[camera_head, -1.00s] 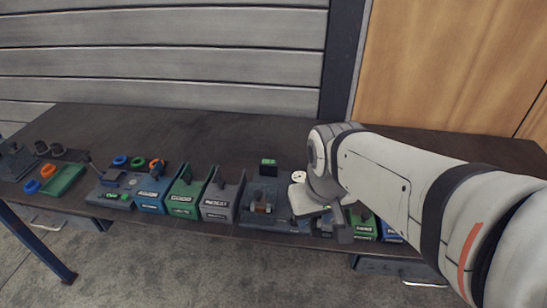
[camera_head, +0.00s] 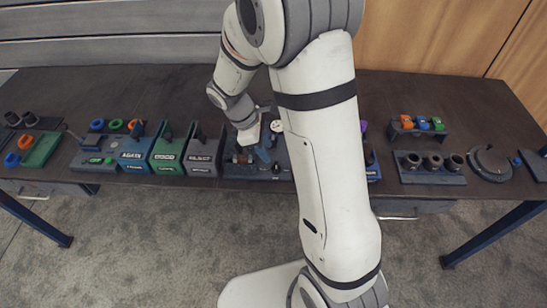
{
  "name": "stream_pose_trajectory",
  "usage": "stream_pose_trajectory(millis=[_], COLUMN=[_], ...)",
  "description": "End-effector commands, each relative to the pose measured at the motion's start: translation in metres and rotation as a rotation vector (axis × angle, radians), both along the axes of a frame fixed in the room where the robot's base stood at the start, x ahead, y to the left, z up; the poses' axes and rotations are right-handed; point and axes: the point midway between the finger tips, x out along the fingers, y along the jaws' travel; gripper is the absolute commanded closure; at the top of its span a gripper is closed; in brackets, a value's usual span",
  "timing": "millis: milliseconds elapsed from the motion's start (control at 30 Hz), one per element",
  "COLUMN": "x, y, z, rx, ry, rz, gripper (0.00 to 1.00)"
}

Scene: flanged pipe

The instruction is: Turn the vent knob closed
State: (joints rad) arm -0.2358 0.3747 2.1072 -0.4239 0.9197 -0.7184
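The dark pipe fixture (camera_head: 232,171) stands near the front edge of the bench. A small brownish pipe part (camera_head: 241,158) shows on it, and a round white gauge (camera_head: 277,126) stands behind. My gripper (camera_head: 264,150) is over the right part of this fixture, just right of the pipe part, with my wrist coming down from the upper left. The fingers are small and blend with the dark fixture, so their opening and any contact are unclear. I cannot pick out the vent knob for certain; my wrist and arm cover part of the fixture.
Blue, green and grey labelled bins (camera_head: 202,164) stand close left of the fixture. A green tray (camera_head: 41,149) lies at the far left. My arm hides the bench right of the fixture. Further right are a rack with coloured pieces (camera_head: 421,132) and a round dark plate (camera_head: 490,162).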

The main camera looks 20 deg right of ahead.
Motion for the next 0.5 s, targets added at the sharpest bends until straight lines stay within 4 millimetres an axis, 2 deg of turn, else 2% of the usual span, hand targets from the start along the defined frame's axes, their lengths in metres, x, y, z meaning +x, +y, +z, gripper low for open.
stream_pose_trajectory(millis=[300, 500], x=[-0.008, -0.009], y=[-0.019, -0.024], z=[-0.046, -0.061], rx=[0.0, 0.002], ry=[0.003, -0.001], rz=[-0.002, -0.003], gripper=[0.62, 0.62])
